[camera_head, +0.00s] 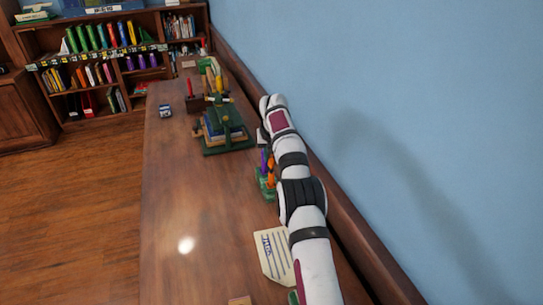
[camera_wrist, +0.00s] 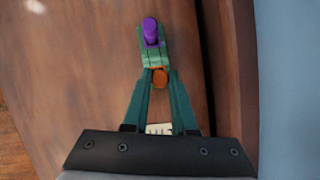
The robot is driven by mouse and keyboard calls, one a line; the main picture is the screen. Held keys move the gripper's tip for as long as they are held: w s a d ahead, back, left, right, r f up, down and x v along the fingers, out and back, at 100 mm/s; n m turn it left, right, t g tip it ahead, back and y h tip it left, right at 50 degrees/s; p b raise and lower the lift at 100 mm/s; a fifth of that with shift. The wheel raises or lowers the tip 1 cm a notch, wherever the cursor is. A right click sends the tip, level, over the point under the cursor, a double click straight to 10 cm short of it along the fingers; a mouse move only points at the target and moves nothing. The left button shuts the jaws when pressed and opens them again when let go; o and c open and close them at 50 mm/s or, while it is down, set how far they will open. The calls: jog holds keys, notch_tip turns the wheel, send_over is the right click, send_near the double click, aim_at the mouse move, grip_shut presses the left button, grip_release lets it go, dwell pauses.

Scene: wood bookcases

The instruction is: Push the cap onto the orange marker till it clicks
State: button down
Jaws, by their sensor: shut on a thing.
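In the wrist view, my gripper (camera_wrist: 159,82) points down with its two dark green fingers closed in on a round orange piece, the orange cap (camera_wrist: 159,77). The orange marker's body beneath it is hidden there, so I cannot tell how far the cap sits on it. In the head view, the orange marker (camera_head: 270,168) stands upright at the green holder (camera_head: 265,189), beside a purple marker (camera_head: 264,158). The purple marker also shows in the wrist view (camera_wrist: 151,30), just beyond my fingertips. My fingers are not clear in the head view.
A paper sheet (camera_head: 272,252) lies on the wooden top nearer me. A green stand with books (camera_head: 225,135) and a small toy car (camera_head: 165,111) are farther back. The blue wall (camera_head: 400,90) is close on the right. The left of the top is clear.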

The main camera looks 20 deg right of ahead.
aim_at(271, 158)
jog(key=shift+f, duration=1.45)
dwell(0.6)
jog(key=shift+c, duration=0.8)
grip_release()
jog(key=shift+r, duration=3.5)
grip_shut()
